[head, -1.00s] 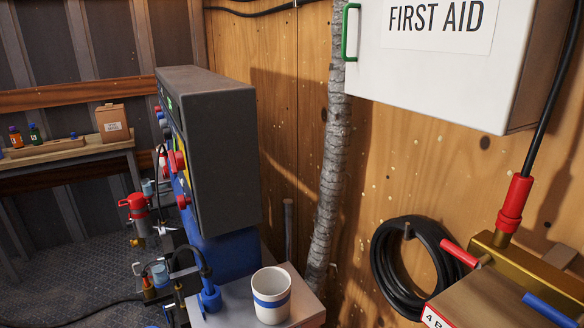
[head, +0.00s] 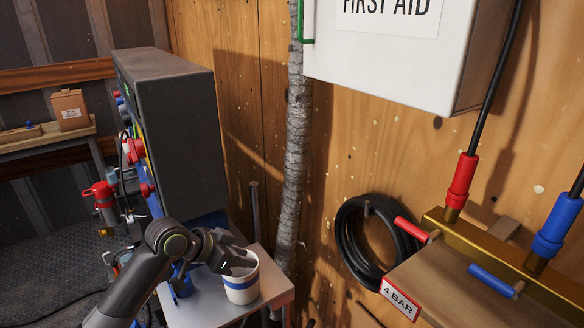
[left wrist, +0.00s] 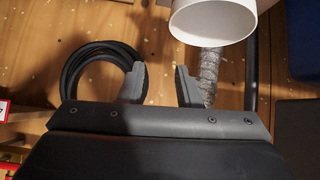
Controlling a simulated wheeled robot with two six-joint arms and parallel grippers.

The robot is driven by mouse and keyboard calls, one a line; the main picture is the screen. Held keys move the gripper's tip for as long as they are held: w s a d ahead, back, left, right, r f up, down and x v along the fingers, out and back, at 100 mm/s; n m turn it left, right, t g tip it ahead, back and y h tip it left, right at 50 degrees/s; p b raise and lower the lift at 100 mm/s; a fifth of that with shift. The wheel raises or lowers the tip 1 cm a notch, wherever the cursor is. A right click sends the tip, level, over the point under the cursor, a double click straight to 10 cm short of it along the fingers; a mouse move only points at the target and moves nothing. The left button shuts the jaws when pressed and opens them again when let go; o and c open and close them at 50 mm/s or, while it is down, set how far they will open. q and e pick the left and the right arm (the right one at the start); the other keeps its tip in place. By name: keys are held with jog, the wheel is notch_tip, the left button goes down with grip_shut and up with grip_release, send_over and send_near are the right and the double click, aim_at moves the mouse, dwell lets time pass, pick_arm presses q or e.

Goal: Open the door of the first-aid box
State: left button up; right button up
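The white first-aid box (head: 390,55) hangs on the wooden wall at the top of the head view, its upper part cut off. Its door looks closed, and the green handle (head: 306,24) is on the door's left edge. My left gripper (head: 238,262) is low, beside the white cup, well below and left of the box. The left wrist view shows its two fingers (left wrist: 160,84) apart with nothing between them. The box is not seen in that view. My right gripper is not in view.
A white cup with a blue band (head: 242,287) stands on a small ledge (head: 278,272) close to my left gripper. A grey pipe (head: 293,150) runs up the wall left of the box. A black hose coil (head: 345,240) and a brass manifold (head: 465,240) are below the box.

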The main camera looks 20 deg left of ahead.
pick_arm(q)
jog(key=w+a+r+m+t+h, duration=0.15)
jog(key=w+r, duration=0.25)
jog(key=r, duration=0.9)
jog(key=w+a+r+m+t+h, duration=0.15)
jog(key=w+r, duration=0.35)
jog(key=r, duration=0.7)
jog(key=s+a+r+t+h, duration=0.1)
jog(key=s+r+h, duration=0.2)
jog(key=r, duration=0.9)
jog(key=s+a+r+h, duration=0.2)
jog(key=r, duration=1)
jog(key=p+x, duration=0.7)
jog(key=x, duration=1)
jog(key=shift+d+r+m, duration=0.15)
jog(key=shift+r+m, duration=0.15)
grip_shut()
